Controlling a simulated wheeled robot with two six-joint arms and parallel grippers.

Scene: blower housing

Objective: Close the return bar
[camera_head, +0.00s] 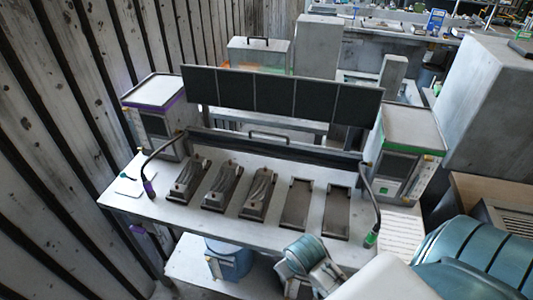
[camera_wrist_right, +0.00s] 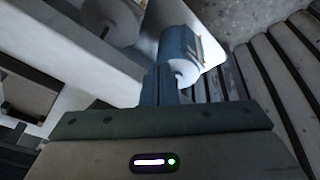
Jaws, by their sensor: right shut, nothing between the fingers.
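The long dark bar (camera_head: 285,148) with a raised handle (camera_head: 269,135) runs along the back of the white workbench (camera_head: 140,208), between the two side cabinets. It looks like the return bar; I cannot tell whether it is open or closed. My right gripper (camera_wrist_right: 160,84) shows in the right wrist view, shut and empty, and its fingertips are hard to make out. In the head view my right arm comes in from the lower right, and its wrist is by the bench's front edge, well apart from the bar. My left gripper is not in view.
Several dark trays (camera_head: 297,204) stand in a row on the bench, some holding parts. Bent black arms with a purple tip (camera_head: 149,189) and a green tip (camera_head: 370,238) stand at either side. A dark panel (camera_head: 282,95) rises behind. A blue container (camera_head: 232,263) sits below.

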